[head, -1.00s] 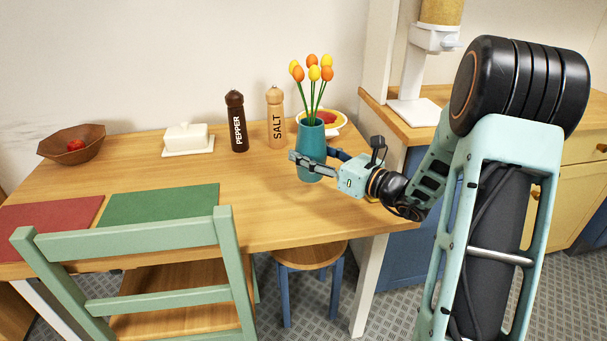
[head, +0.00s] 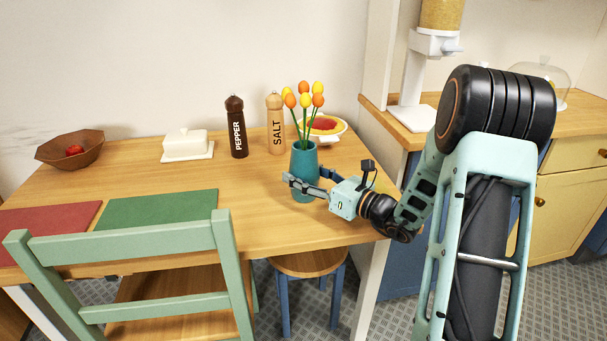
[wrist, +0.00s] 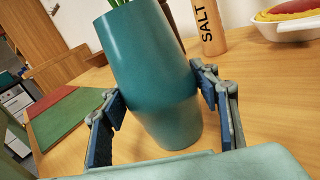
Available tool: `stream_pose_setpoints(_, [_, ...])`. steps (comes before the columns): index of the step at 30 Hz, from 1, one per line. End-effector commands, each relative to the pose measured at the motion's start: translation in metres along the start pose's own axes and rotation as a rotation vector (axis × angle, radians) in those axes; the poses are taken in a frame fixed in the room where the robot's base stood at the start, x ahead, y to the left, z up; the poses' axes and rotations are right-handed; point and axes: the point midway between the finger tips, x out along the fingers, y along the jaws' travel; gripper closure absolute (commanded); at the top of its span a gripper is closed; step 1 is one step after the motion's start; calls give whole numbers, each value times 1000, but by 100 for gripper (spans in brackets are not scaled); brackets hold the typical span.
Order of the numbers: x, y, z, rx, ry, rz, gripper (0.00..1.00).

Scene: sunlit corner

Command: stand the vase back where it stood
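The teal vase (head: 304,160), with several orange and yellow tulips in it, is upright at the right part of the table (head: 240,235). My gripper (head: 308,186) comes from the right, one finger in front of the vase and one behind. In the wrist view the vase (wrist: 152,75) fills the space between the two finger pads, which press against its sides. The gripper is shut on it. The vase's base is at or very close to the tabletop; I cannot tell whether it touches. The flower heads are out of the wrist view.
Behind the vase stand the salt mill (head: 275,125), the pepper mill (head: 236,130) and a bowl with red contents (head: 342,136). A butter dish (head: 187,144), a wooden bowl (head: 70,152), a green mat (head: 160,209) and a red mat (head: 45,230) lie left. A green chair (head: 150,265) stands in front.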

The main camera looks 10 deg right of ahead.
Motion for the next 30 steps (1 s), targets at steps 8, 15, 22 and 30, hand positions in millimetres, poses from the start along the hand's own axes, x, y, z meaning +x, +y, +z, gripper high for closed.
stream_pose_setpoints(8, [0, 0, 0, 0, 0, 0, 29])
stream_pose_setpoints(15, [-6, 0, 4, 0, 0, -2, 29])
stream_pose_setpoints(22, [-49, -1, 5, 2, 1, -5, 29])
stream_pose_setpoints(30, [-102, -1, 4, 1, 1, -4, 29])
